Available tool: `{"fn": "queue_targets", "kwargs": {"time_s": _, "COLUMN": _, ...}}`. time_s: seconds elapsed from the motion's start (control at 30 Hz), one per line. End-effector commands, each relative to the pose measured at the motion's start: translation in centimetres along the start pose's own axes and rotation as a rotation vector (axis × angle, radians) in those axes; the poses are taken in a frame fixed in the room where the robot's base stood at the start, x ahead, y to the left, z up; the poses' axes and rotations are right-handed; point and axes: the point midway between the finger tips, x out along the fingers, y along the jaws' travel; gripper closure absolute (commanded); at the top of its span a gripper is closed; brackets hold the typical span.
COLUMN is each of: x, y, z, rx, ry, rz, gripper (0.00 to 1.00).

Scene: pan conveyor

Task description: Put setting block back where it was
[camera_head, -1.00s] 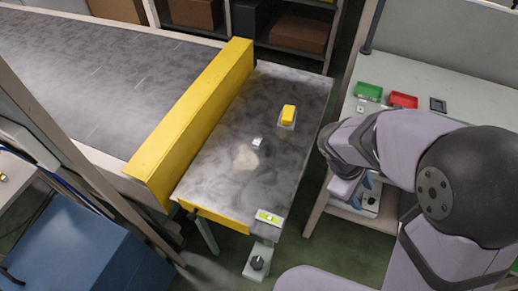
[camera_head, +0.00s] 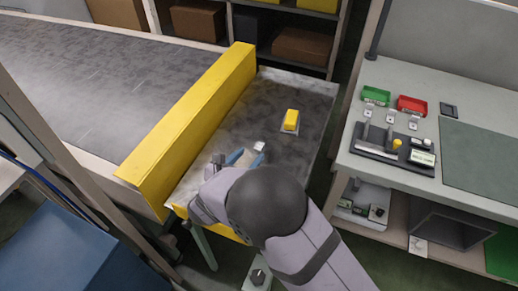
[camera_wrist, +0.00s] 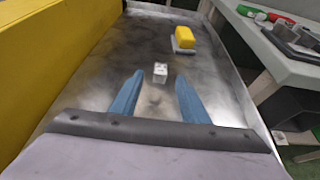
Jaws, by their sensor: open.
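A small silvery block (camera_head: 259,146), which looks like the setting block, sits on the grey metal pan (camera_head: 300,95). It also shows in the wrist view (camera_wrist: 160,70), just beyond the fingertips and roughly centred between them. My gripper (camera_head: 243,158) is low over the front part of the pan, with its blue fingers apart and nothing between them. In the wrist view the open fingers (camera_wrist: 160,86) point toward the block without enclosing it. A yellow block on a pale base (camera_head: 290,121) stands farther back on the pan; it also shows in the wrist view (camera_wrist: 185,39).
A tall yellow rail (camera_head: 195,120) borders the pan on the left, with the conveyor (camera_head: 80,80) beyond. The pan's back is clear.

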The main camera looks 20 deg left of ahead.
Motion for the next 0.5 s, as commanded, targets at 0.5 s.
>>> {"fn": "queue_targets", "kwargs": {"time_s": 0.5, "x": 3.3, "y": -0.2, "z": -0.3, "rx": 0.003, "ry": 0.003, "rz": -0.006, "gripper": 0.59}}
